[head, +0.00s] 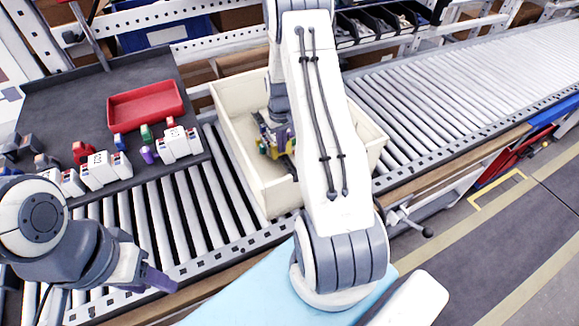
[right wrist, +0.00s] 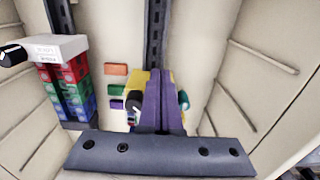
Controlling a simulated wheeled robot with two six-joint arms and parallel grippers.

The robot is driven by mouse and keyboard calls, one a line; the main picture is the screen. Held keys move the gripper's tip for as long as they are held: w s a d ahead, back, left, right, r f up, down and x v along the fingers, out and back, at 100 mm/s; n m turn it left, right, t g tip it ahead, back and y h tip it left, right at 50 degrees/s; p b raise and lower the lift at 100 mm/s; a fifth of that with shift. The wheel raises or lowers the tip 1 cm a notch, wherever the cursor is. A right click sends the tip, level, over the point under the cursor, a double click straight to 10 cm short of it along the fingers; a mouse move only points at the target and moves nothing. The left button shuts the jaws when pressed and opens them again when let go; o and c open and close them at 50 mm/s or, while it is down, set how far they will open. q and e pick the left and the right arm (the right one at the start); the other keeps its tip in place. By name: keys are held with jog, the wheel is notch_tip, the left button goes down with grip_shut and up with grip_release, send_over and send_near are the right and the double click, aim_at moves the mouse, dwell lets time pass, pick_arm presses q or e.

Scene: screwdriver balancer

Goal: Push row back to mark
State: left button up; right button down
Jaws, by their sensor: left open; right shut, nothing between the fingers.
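A cream crate (head: 262,189) stands on the roller conveyor, with a row of coloured blocks inside. In the right wrist view, red, blue and green blocks (right wrist: 75,95) sit in a row on a dark rail (right wrist: 154,40) side, with a white block (right wrist: 58,47) with a black knob at one end. A yellow block (right wrist: 135,82) with a black knob lies partly behind my right gripper (right wrist: 159,75), whose purple fingers are shut and empty. Orange, green and purple patches (right wrist: 116,70) lie on the crate floor. Whether the fingers touch the yellow block is unclear. My left gripper (head: 160,280) is open, outside the crate.
A dark tray (head: 60,105) left of the crate carries a red bin (head: 146,106) and several white modules (head: 100,170) with coloured parts. Crate walls (right wrist: 270,70) rise around my right gripper. Bare conveyor rollers (head: 450,100) run to the right.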

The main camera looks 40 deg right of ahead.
notch_tip(320, 180, up, 12)
jog(key=p, duration=0.9)
jog(key=shift+s+f, duration=0.2)
jog(key=shift+s, duration=0.2)
jog(key=shift+a, duration=0.15)
